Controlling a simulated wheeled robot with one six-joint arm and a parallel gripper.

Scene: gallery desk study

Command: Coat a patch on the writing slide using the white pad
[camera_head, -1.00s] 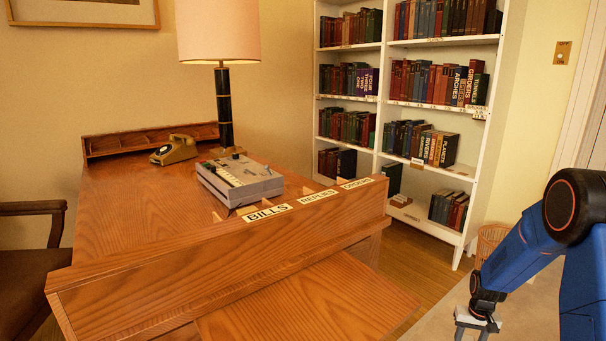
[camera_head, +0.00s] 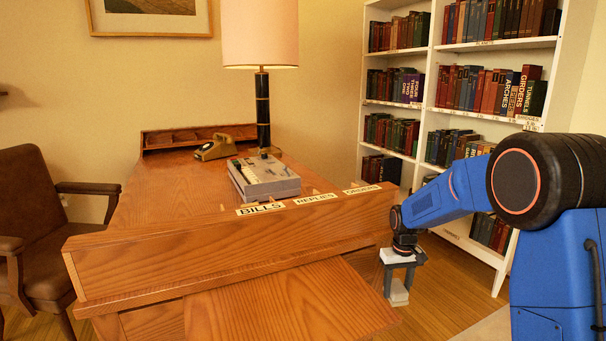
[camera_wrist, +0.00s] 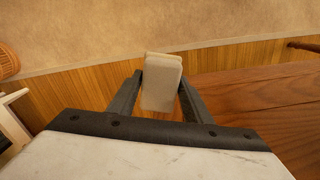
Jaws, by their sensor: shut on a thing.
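The white pad (camera_head: 398,293) is held between the fingers of my gripper (camera_head: 400,278), which is shut on it. In the wrist view the pad (camera_wrist: 161,80) is an off-white block gripped by dark fingers (camera_wrist: 158,97). The writing slide (camera_head: 285,305) is a flat, bare wooden board at the near side of the desk. My gripper hangs just right of the slide's right edge, with the pad low over the floor side. I see no clear coated patch on the slide.
A raised desk ledge (camera_head: 230,250) with labels stands behind the slide. A grey machine (camera_head: 264,178), a telephone (camera_head: 213,147) and a lamp (camera_head: 262,110) stand on the desk. A bookcase (camera_head: 430,100) is behind my arm. An armchair (camera_head: 45,225) is at left.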

